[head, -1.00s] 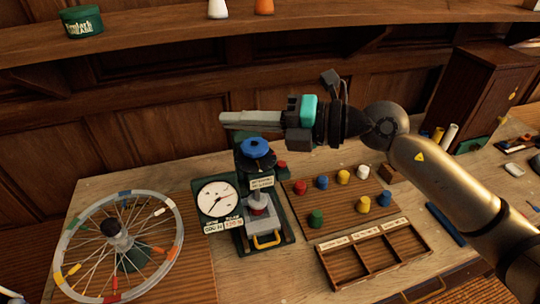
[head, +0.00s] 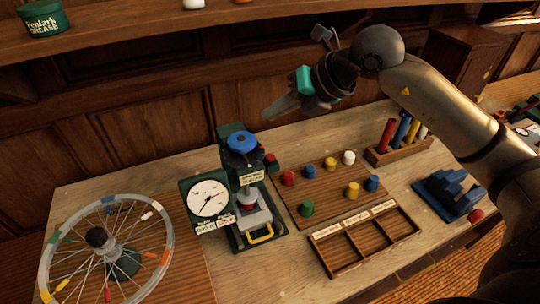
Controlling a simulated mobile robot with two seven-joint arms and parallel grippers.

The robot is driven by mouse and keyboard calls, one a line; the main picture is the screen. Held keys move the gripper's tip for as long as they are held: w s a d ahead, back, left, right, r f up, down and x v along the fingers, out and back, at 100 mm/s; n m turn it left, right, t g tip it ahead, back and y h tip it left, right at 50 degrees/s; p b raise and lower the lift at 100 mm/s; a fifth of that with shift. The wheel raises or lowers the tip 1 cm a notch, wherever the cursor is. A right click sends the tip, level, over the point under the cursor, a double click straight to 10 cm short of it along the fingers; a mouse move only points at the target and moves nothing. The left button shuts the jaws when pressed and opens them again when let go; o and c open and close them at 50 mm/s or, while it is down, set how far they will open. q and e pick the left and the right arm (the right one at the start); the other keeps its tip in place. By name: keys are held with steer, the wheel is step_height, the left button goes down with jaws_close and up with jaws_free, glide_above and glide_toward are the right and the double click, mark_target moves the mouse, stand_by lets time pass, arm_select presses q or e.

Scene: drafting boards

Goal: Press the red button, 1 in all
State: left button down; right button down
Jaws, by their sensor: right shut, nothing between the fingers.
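The green press (head: 229,165) with a blue knob (head: 241,142) on top stands on the bench, with a white dial (head: 207,198) on its left. A small red button (head: 271,158) sits at the right side of the press's upper part. A red piece (head: 248,205) also shows under the press ram. My right gripper (head: 268,112) is shut and empty. In the picture its fingertips are above the red button and apart from it, pointing down and left. My left gripper is not in view.
A spoked wheel (head: 160,246) stands left of the press. Right of it are a board (head: 330,186) with several coloured pegs, an empty divided tray (head: 400,252), a rack (head: 390,154) of coloured rods and a blue stepped block (head: 450,195). A shelf (head: 150,36) runs above.

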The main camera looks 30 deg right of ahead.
steer(key=b, duration=0.5)
glide_above(268, 158)
steer(key=d, duration=0.1)
steer(key=f, duration=0.6)
steer(key=shift+s+d+f, duration=0.1)
steer(key=shift+s+f, duration=0.2)
steer(key=shift+s, duration=0.1)
steer(key=shift+f+b, duration=0.8)
steer(key=shift+f, duration=0.15)
steer(key=shift+f+b, duration=0.45)
steer(key=shift+b, duration=0.05)
stand_by(0.5)
steer(key=shift+s+f+b, duration=0.3)
steer(key=shift+f+b, duration=0.4)
steer(key=shift+f, duration=0.2)
steer(key=shift+r, duration=0.15)
stand_by(0.6)
steer(key=shift+w+a+r+p, duration=0.15)
steer(key=shift+a+r+p, duration=0.05)
steer(key=shift+r+p, duration=0.3)
steer(key=shift+r, duration=0.1)
